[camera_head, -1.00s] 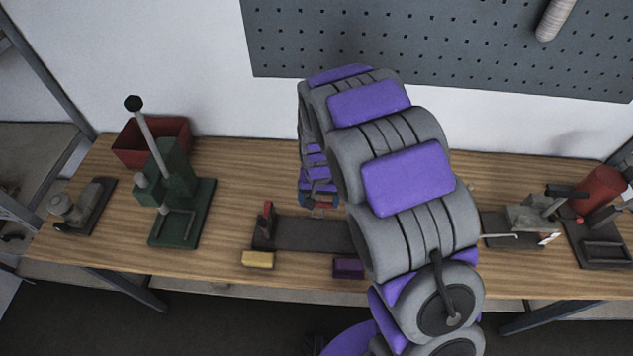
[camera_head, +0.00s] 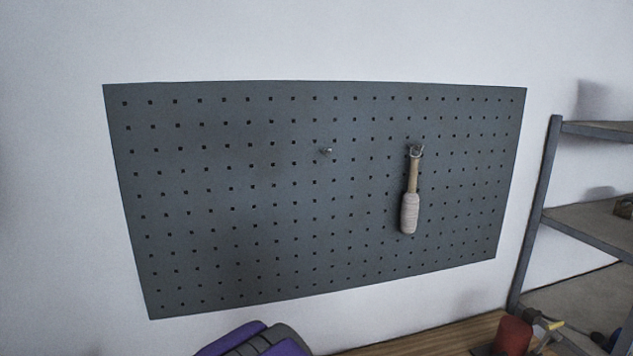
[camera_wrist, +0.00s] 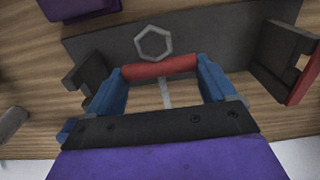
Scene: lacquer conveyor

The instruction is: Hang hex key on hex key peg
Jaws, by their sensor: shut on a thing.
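In the wrist view, my gripper (camera_wrist: 160,74) has its blue fingers on both ends of a red cylindrical handle. This handle belongs to the hex key (camera_wrist: 163,67), which has a grey hexagonal ring on one side and a thin grey shaft on the other. It is over or close to the dark vise-like base; the gap cannot be told. In the head view, a small bare peg (camera_head: 326,150) sticks out of the grey pegboard (camera_head: 230,230), left of a hanging tool.
A tool with a pale, thick handle (camera_head: 410,212) hangs on the board's right part. A dark base (camera_wrist: 205,40) with upright jaws lies on the wooden bench beneath my gripper. A purple block (camera_wrist: 80,7) is beside it. Shelves (camera_head: 590,225) stand right of the board.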

